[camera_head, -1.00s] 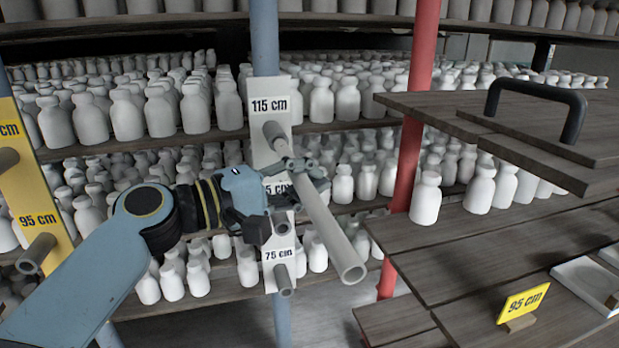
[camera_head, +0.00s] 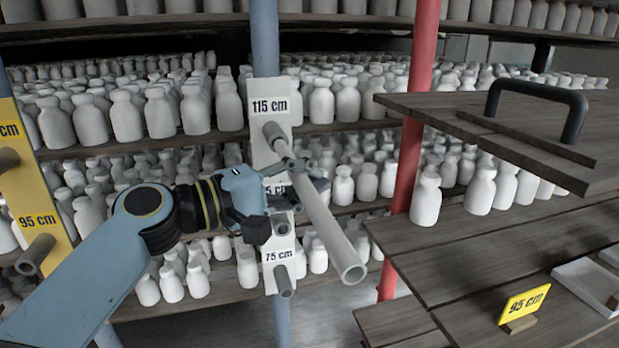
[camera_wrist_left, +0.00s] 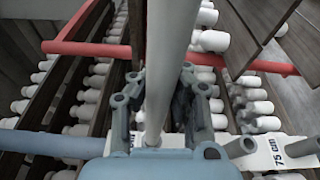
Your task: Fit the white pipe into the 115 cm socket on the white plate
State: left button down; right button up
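The white pipe (camera_head: 330,235) slants from the white plate (camera_head: 270,156) out toward the camera, its open near end hanging free at the lower right. Its far end lines up with the grey 115 cm socket (camera_head: 272,131) below the "115 cm" label; I cannot tell whether it is inside or just in front. My left gripper (camera_head: 298,172) is shut on the pipe near that far end. In the left wrist view the pipe (camera_wrist_left: 170,60) runs between the fingers (camera_wrist_left: 158,108), and the plate (camera_wrist_left: 270,153) shows at the lower right. My right gripper is not in view.
The plate's 75 cm socket (camera_head: 285,280) sticks out below my gripper. A yellow plate (camera_head: 30,190) with sockets stands at the left. A red post (camera_head: 408,150) and wooden boards (camera_head: 480,250) stand right of the pipe. Shelves of white bottles fill the back.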

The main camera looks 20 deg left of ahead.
pick_arm(q)
jog(key=shift+w+a+b, duration=0.65)
jog(key=shift+w+a, duration=0.1)
jog(key=shift+w, duration=0.35)
jog(key=shift+w+a+b, duration=0.65)
jog(key=shift+w+a, duration=0.05)
jog(key=shift+w, duration=0.35)
jog(key=c, duration=2)
grip_release()
jog(key=shift+w+a+b, duration=0.7)
jog(key=shift+w+b, duration=0.05)
jog(key=shift+w, duration=0.3)
jog(key=shift+w+a+b, duration=0.65)
jog(key=shift+w+b, duration=0.05)
jog(key=shift+w, duration=0.3)
jog(key=o, duration=0.6)
jog(key=shift+o, duration=0.2)
jog(key=v, duration=1.2)
